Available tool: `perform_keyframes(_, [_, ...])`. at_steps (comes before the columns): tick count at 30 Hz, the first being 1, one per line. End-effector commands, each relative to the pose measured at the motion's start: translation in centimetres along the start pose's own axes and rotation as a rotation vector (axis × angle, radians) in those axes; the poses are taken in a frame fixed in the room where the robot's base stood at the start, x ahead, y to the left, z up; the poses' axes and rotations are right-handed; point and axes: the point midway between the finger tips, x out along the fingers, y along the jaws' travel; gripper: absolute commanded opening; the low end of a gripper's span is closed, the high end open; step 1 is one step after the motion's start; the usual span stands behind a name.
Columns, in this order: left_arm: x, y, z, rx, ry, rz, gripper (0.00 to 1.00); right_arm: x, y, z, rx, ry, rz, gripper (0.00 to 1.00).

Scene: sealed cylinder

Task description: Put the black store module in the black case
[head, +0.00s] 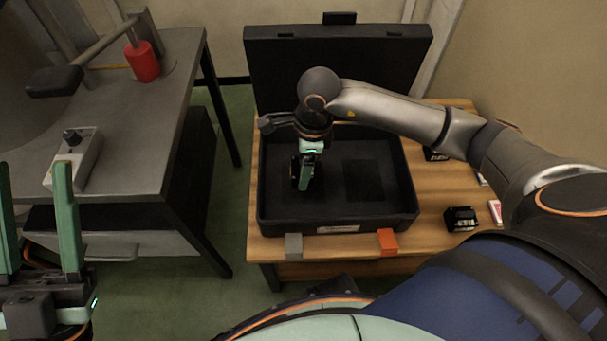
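The black case (408,205) stands open on the wooden table, its lid (340,70) raised at the back. Its dark floor shows a darker recess (365,180) right of the middle. My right gripper (302,186) points down inside the left half of the case. A small dark shape shows at its fingers; I cannot tell whether it is a held module or part of the gripper. A black module (461,219) lies on the table right of the case. Another dark block (435,155) is partly hidden by my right arm. My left gripper (37,215) is open and empty at the lower left.
A grey bench (150,120) at the left carries a control box (75,158) and a red cylinder (141,62). A grey tab (293,246) and an orange tab (387,241) sit at the case's front. A red-and-white item (495,212) lies at the table's right.

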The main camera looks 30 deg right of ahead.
Motion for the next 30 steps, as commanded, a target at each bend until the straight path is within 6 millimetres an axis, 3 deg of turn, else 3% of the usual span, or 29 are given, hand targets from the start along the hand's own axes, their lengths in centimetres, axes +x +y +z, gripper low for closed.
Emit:
perform_keyframes(8, [-0.6, 0.5, 0.6, 0.005, 0.002, 0.016, 0.50, 1.9, -1.5, -0.2, 0.000, -0.001, 0.000, 0.12])
perform_keyframes(15, [-1.9, 1.3, 2.0, 0.020, -0.003, 0.025, 0.50, 5.3, -1.9, -0.7, 0.000, -0.001, 0.002, 0.12])
perform_keyframes(27, [-2.0, 1.3, 2.2, 0.019, -0.006, 0.016, 0.50, 5.7, -1.9, -0.8, 0.000, 0.000, 0.000, 0.12])
perform_keyframes(28, [-1.9, 1.3, 2.1, 0.019, -0.007, 0.015, 0.50, 5.6, -1.9, -0.8, 0.000, 0.000, 0.000, 0.79])
perform_keyframes(30, [-1.8, 1.2, 2.1, 0.019, -0.007, 0.014, 0.50, 5.6, -1.9, -0.8, 0.000, 0.000, 0.000, 0.87])
